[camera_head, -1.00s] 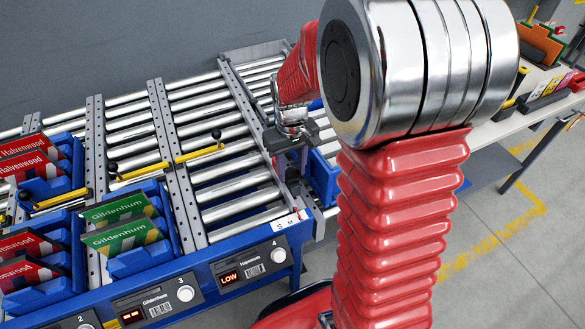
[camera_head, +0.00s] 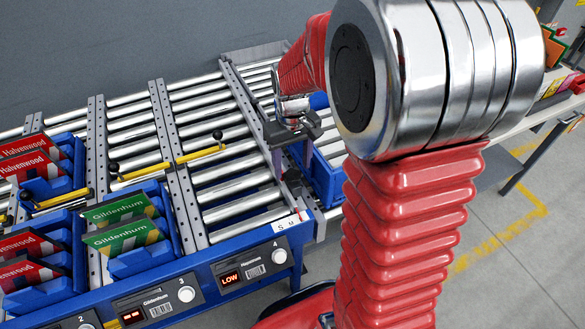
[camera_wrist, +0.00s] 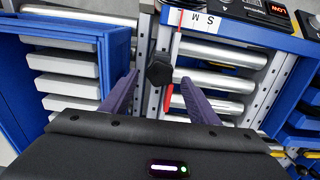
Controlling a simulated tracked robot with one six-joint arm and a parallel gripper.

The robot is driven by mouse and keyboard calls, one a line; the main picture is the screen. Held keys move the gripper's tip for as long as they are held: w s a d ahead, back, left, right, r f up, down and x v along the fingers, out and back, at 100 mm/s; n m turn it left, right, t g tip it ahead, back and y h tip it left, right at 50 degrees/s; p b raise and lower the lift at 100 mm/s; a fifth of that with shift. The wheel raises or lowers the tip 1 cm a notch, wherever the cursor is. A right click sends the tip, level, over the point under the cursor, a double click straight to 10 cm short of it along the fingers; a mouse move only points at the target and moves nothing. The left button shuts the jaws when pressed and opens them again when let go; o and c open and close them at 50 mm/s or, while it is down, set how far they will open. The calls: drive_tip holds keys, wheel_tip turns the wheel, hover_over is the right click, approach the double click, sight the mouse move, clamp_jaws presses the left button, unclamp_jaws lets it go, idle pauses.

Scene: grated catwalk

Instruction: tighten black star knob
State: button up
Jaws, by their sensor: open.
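The black star knob (camera_wrist: 159,70) sits on the side of the perforated grey rail at the lane's edge, in the wrist view. My gripper (camera_wrist: 158,79) is open, with one purple finger on each side of the knob and visible gaps between. Whether the fingertips reach down level with the knob is hard to tell. In the head view my gripper (camera_head: 296,133) hangs over the right end rail. A small dark shape on that rail (camera_head: 292,176) below it seems to be the knob.
A red pointer strip (camera_wrist: 169,96) lies along the rail beside the knob, near the white S-M label (camera_wrist: 201,19). A blue bin (camera_head: 325,178) stands right of the rail. Steel rollers (camera_head: 235,187) fill the lane on the left.

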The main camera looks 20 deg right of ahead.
sight(292, 175)
wheel_tip(292, 175, up, 11)
idle(0.4)
drive_tip(key=shift+r, duration=0.1)
drive_tip(key=s+a+r+t, duration=0.2)
drive_tip(key=s+a, duration=0.2)
drive_tip(key=s, duration=0.4)
drive_tip(key=s+a+r+t, duration=0.1)
drive_tip(key=s+a+t, duration=0.2)
drive_tip(key=s, duration=0.5)
drive_tip(key=shift+s+a+r+t, duration=0.15)
drive_tip(key=shift+a+r+t, duration=0.2)
drive_tip(key=shift+a, duration=0.25)
drive_tip(key=shift+c, duration=0.2)
